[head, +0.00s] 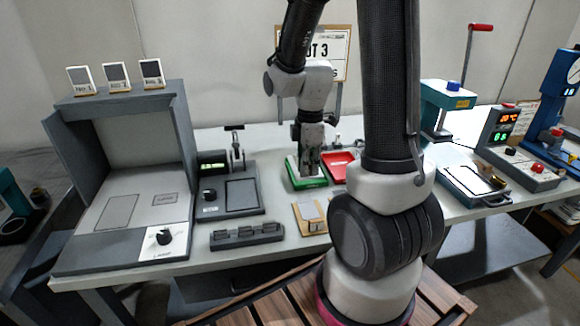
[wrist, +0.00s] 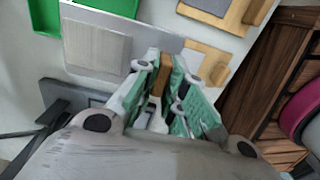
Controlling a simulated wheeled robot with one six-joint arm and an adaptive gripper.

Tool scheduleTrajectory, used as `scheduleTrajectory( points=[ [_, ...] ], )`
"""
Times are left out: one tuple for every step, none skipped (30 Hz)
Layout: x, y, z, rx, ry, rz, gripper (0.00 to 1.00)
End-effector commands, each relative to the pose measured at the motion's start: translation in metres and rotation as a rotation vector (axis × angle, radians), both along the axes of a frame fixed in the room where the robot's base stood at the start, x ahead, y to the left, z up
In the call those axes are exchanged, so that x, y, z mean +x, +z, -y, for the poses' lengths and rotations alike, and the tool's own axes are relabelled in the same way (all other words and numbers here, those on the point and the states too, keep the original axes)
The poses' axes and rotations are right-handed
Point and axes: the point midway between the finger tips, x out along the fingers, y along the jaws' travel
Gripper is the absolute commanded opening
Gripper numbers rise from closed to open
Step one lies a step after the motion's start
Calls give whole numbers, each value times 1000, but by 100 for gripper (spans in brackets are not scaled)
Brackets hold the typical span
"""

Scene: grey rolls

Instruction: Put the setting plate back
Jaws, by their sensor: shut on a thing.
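My gripper (wrist: 163,85) is shut on a narrow wooden grip (wrist: 160,72) in the wrist view. A pale grey plate (wrist: 125,72) with a lighter square patch (wrist: 97,48) lies just beyond the fingertips; the wooden grip appears to belong to it, and I take it as the setting plate. In the head view my gripper (head: 308,160) points down over the green tray (head: 304,182). What it holds is too small to make out there. The green tray also shows in the wrist view (wrist: 105,6), partly behind the plate.
A red tray (head: 338,168) stands right of the green one. A wooden-edged piece (head: 310,214) lies in front, near a dark slotted rack (head: 246,236). A small press with a display (head: 228,186) and a grey booth (head: 130,190) stand left. A teal press (head: 447,100) stands right.

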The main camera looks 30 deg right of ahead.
Motion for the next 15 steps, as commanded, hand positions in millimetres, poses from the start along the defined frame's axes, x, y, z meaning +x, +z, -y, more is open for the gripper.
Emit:
scheduleTrajectory(
  points=[
    [-2,-2,4,0,-3,-1,0],
    [-4,-4,5,1,-3,-2,0],
    [-6,-7,6,0,-2,-3,0],
    [-8,-11,7,0,-2,-3,0],
    [-7,-14,8,0,-2,-3,0],
    [-3,-18,9,0,-2,-3,0],
    [3,-20,10,0,-3,-2,0],
    [9,-22,11,0,-3,-1,0],
    [20,-25,12,0,-4,0,0],
    [29,-27,13,-1,-4,-1,0],
    [39,-29,15,0,-5,-1,0],
    [55,-31,17,0,-6,0,0],
    [67,-33,18,0,-7,1,0],
    [80,-35,20,0,-7,1,0],
    [98,-36,23,-1,-8,2,0]
  ],
)
